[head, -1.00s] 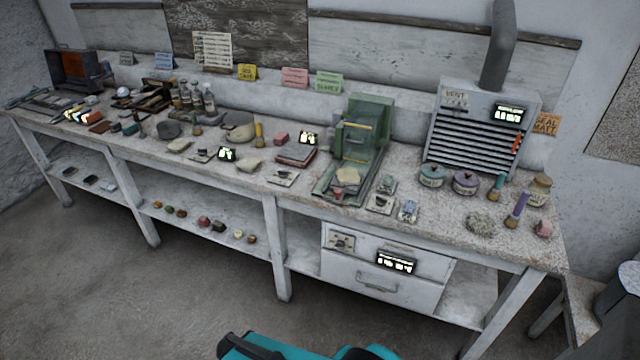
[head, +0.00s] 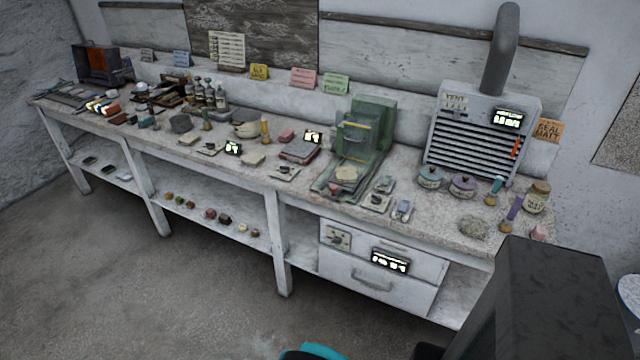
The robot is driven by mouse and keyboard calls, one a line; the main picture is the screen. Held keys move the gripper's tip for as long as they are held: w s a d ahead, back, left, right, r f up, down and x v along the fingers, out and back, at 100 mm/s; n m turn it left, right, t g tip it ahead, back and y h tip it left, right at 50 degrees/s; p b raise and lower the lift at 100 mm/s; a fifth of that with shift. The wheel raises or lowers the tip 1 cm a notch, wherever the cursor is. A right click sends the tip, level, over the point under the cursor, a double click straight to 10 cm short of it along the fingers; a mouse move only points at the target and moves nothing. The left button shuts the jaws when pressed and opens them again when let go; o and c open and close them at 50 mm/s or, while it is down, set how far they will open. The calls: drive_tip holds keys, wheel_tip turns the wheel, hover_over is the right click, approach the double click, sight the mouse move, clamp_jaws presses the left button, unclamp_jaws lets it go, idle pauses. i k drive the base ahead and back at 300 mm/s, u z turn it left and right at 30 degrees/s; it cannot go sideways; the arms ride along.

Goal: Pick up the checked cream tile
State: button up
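Several pale cream pieces lie on the long speckled workbench (head: 415,222). My gripper is not in view.
A grey vent box (head: 478,135) with a pipe stands at the back right, with lidded jars (head: 462,187) before it. A white drawer unit (head: 375,275) sits below. A large dark shape hides the bench's right end. Floor in front is clear at left.

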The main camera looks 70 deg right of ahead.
sight(348, 173)
drive_tip(key=u, duration=0.55)
drive_tip(key=k, duration=1.4)
drive_tip(key=z, duration=0.4)
drive_tip(key=i, duration=1.65)
drive_tip(key=u, duration=0.05)
